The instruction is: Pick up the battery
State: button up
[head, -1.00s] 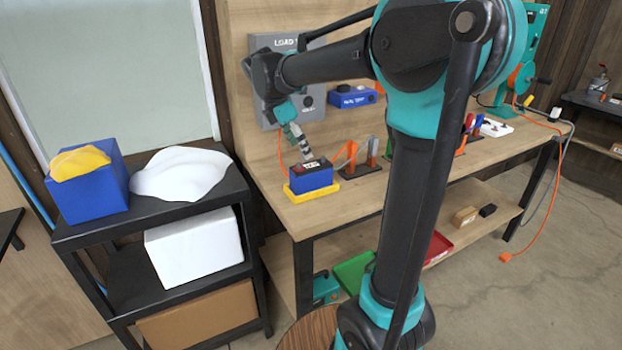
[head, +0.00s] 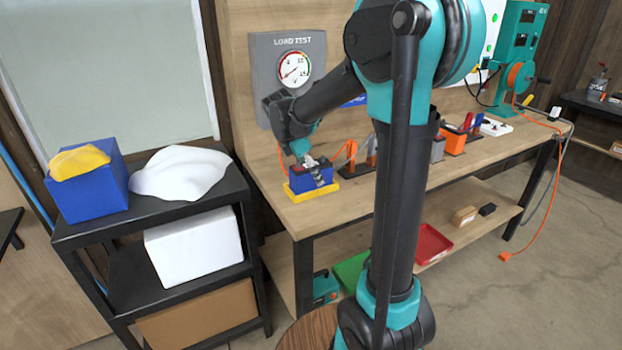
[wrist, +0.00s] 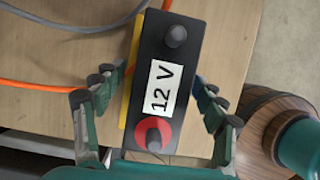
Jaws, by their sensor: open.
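The battery (head: 303,184) is a blue box with a black top, standing upright in a yellow tray (head: 300,197) near the front left of the workbench. In the wrist view the battery's black top (wrist: 177,62) carries a "12 V" label, a red terminal (wrist: 152,134) and a black terminal (wrist: 176,36). My gripper (head: 318,174) is open at the battery. In the wrist view my gripper (wrist: 155,92) has one finger on each side of the battery. The left finger looks apart from it; I cannot tell whether the right one touches. Part of the battery is hidden by my gripper.
A grey load tester (head: 290,80) stands behind on the workbench (head: 350,210). Orange cables run beside the battery, and clamp stands (head: 356,168) are just to its right. A black cart (head: 215,212) with a blue box (head: 88,190) is at left.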

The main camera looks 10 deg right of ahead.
jog(key=shift+c, duration=0.4)
grip_shut()
jog(key=shift+r, duration=0.1)
